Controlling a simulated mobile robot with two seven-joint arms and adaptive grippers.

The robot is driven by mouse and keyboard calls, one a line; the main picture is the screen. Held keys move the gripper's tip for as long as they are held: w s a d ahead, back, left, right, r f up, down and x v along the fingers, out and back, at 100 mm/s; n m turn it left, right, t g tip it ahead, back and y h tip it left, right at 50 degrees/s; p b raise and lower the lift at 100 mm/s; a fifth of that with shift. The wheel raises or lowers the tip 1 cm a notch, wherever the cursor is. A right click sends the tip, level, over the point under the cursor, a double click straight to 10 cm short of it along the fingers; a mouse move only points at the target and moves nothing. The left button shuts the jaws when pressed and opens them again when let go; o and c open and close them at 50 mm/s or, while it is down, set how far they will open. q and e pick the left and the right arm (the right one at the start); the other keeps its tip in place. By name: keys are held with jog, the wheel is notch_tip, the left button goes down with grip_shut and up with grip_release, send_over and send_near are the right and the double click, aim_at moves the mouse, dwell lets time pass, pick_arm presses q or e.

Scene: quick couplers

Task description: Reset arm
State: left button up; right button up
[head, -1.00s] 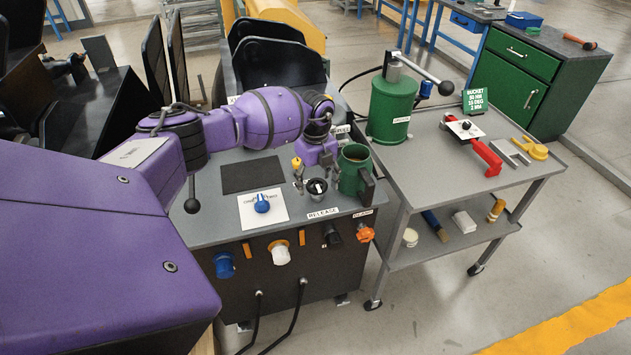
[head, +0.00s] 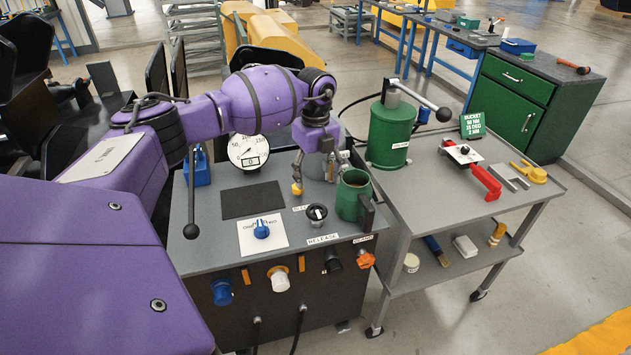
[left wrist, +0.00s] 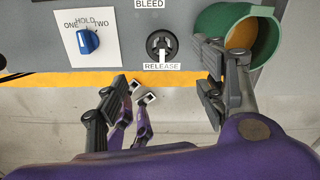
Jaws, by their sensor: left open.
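My left gripper (head: 320,166) is open above the back right of the grey bench (head: 215,235), under my purple arm. Its fingers also show wide apart in the left wrist view (left wrist: 165,95), with nothing held between them. A green mug-like cup (head: 353,197) stands on the bench just right of and below the gripper. In the left wrist view the cup (left wrist: 245,32) lies beyond the right finger, which partly overlaps it; I cannot tell whether they touch. A yellow knob (head: 297,188) shows below the left finger.
The bench has a blue selector knob (head: 261,229), a black release knob (head: 317,212), and a white gauge (head: 248,152). Front fittings include an orange knob (head: 365,260). A grey cart (head: 425,210) at right holds a green canister (head: 391,136) with a lever and a red tool (head: 484,180).

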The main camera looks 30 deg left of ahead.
dwell(0.5)
